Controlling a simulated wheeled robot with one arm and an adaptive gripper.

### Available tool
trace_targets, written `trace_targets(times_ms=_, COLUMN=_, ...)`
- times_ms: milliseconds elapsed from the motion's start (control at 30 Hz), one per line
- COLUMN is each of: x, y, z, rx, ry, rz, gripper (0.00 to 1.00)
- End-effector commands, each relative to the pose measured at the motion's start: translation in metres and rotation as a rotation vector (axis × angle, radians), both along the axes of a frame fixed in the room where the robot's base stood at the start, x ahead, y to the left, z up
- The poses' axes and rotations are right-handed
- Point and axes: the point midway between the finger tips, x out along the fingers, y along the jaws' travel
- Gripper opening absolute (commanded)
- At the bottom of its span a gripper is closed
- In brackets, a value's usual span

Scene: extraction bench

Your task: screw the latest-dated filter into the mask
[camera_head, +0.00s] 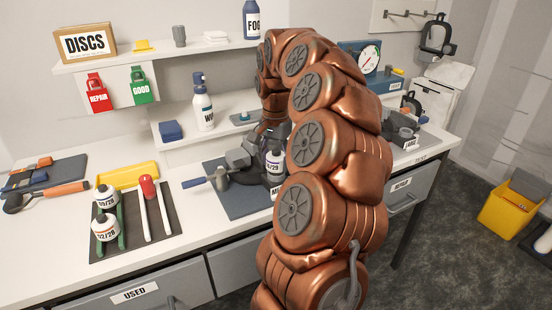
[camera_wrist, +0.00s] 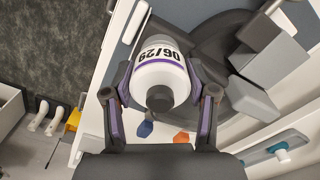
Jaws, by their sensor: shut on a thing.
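My gripper (camera_wrist: 160,108) is shut on a white filter with a purple band (camera_wrist: 160,66); its label appears to read 06/29. The filter also shows in the head view (camera_head: 275,160), partly hidden by my arm. It is at the dark mask (camera_wrist: 215,45), which is held among grey blocks (camera_wrist: 262,65); I cannot tell whether it is threaded in. In the head view the mask (camera_head: 258,163) sits over a blue-grey mat, partly hidden. Two other filters, an upper one (camera_head: 105,200) and a lower one (camera_head: 104,230), sit on green rails at left; their dates are small.
A dark tray (camera_head: 170,222) holds the green rails and a red-capped white stick (camera_head: 149,190). A blue-handled clamp (camera_head: 205,181) stands left of the mask. A yellow tray (camera_head: 127,176) and a spray bottle (camera_head: 202,105) are behind. The bench front left is clear.

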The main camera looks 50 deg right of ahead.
Motion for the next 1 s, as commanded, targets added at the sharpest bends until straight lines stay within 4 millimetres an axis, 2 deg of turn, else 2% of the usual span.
trace_targets(times_ms=467, x=0.000, y=0.000, z=-0.010, rx=-0.001, ry=-0.001, rz=-0.036, gripper=0.15)
trace_targets(times_ms=1000, x=0.001, y=-0.001, z=-0.014, rx=-0.003, ry=-0.002, rz=-0.450, gripper=0.15)
